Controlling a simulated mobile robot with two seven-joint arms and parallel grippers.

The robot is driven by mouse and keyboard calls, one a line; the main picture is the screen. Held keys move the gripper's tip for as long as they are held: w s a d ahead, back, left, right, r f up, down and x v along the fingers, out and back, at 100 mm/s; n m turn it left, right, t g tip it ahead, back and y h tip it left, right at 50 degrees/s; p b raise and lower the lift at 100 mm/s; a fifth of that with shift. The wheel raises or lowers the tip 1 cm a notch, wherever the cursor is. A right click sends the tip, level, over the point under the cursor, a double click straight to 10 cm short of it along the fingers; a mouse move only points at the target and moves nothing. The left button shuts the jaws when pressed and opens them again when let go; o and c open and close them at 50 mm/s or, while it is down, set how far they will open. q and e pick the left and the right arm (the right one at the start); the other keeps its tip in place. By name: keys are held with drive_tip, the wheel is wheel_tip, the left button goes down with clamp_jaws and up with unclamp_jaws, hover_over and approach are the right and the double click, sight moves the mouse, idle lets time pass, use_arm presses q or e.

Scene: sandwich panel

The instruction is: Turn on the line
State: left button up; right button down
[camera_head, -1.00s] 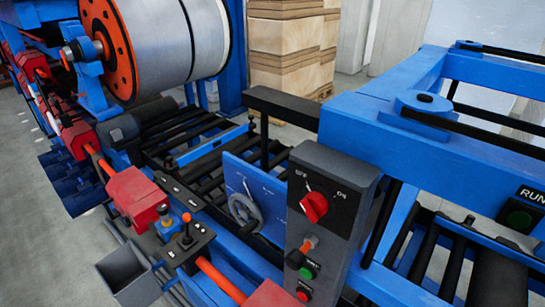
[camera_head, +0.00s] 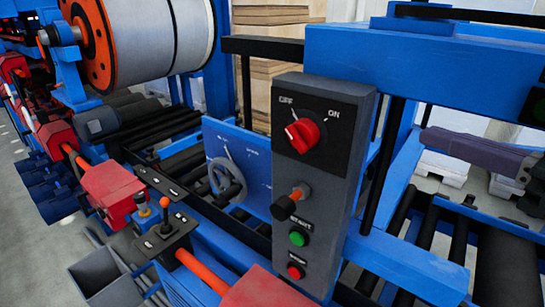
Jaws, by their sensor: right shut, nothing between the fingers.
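The grey control panel (camera_head: 341,170) stands upright in the middle of the head view. Its red rotary knob (camera_head: 302,134) sits near the top, between OFF at upper left and ON at upper right. The knob's white mark points toward the OFF side. My right gripper (camera_head: 431,140) comes in from the right, dark and shut, well apart from the panel and touching nothing that I can see. My left gripper is out of view.
A blue frame beam (camera_head: 400,62) crosses above and right of the panel. A blue plate with a grey handwheel (camera_head: 227,177) stands left of it. A joystick box (camera_head: 165,230) and red housings lie lower left. Rollers run below right. The space before the knob looks clear.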

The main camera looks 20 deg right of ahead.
sight(296, 139)
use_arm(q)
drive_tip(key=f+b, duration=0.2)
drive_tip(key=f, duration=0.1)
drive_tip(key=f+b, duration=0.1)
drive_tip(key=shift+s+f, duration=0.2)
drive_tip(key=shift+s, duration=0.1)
use_arm(e)
drive_tip(key=a+n+y, duration=0.1)
drive_tip(key=y, duration=0.1)
drive_tip(key=s+n+g+y, duration=0.1)
drive_tip(key=y, duration=0.1)
drive_tip(key=s+a+n+g+y, duration=0.1)
drive_tip(key=n+y, duration=0.1)
drive_tip(key=shift+s+a+f, duration=0.25)
drive_tip(key=shift+a+f, duration=0.1)
drive_tip(key=shift+w, duration=0.1)
